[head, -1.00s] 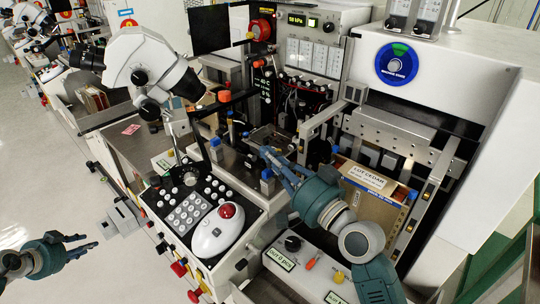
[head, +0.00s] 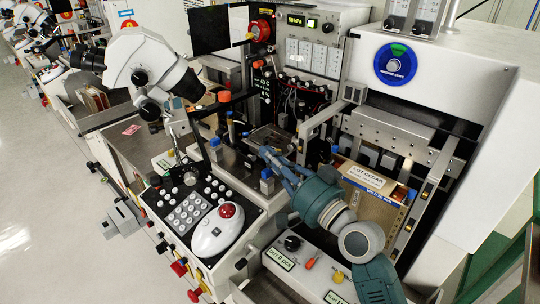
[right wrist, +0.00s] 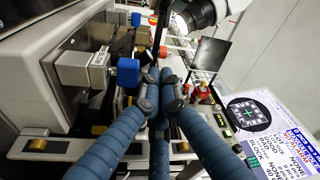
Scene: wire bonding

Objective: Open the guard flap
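My right gripper (head: 266,153) reaches in from the lower right over the bonder's work area. Its blue fingers also show in the right wrist view (right wrist: 158,82), where the tips come together with nothing clearly between them. A small grey, glassy-looking plate (head: 268,136) lies just beyond the fingertips in the head view. It may be the guard flap, but I cannot tell for sure, nor whether it is touched. A blue block (head: 267,174) sits just below the fingers. In the right wrist view, a blue knob (right wrist: 128,72) is left of the fingertips. My left gripper is not in view.
A microscope (head: 145,62) stands at the left of the work area. A keypad panel with a white trackball device (head: 218,232) is in front. A cardboard box marked LOT CEDAR (head: 368,198) stands right of my gripper.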

